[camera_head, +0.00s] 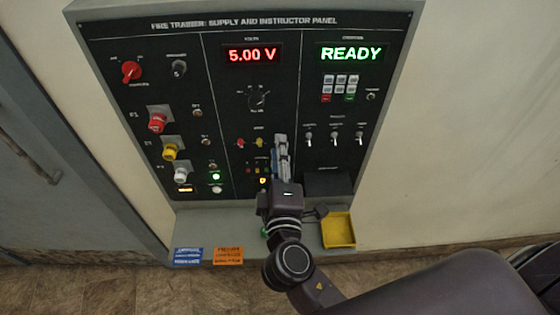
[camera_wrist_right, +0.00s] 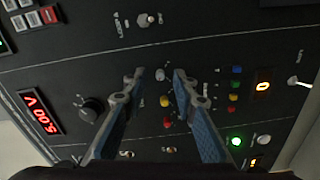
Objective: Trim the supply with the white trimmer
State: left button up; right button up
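The white trimmer (camera_wrist_right: 160,75) is a small pale knob on the black panel, in line with a yellow knob (camera_wrist_right: 165,101) and a red knob (camera_wrist_right: 167,122). My right gripper (camera_wrist_right: 160,74) is open, with one fingertip on each side of the white trimmer in the wrist view. I see no clear contact, and the remaining gap to the panel is hard to judge. In the head view the right gripper (camera_head: 281,140) covers the white trimmer, to the right of the yellow knob (camera_head: 260,143). The red voltage display (camera_head: 252,55) reads 5.00 V. My left gripper is out of view.
A black rotary knob (camera_head: 257,97) sits above the trimmer row. The operation display (camera_head: 351,54) reads READY, above a keypad (camera_head: 340,88). Toggle switches (camera_head: 335,138) stand to the right. A yellow tray (camera_head: 338,231) and blue and orange cards (camera_head: 228,256) are on the ledge below.

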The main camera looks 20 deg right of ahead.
jog(key=v, duration=1.1)
jog(key=shift+s, duration=0.3)
jog(key=shift+a, duration=0.1)
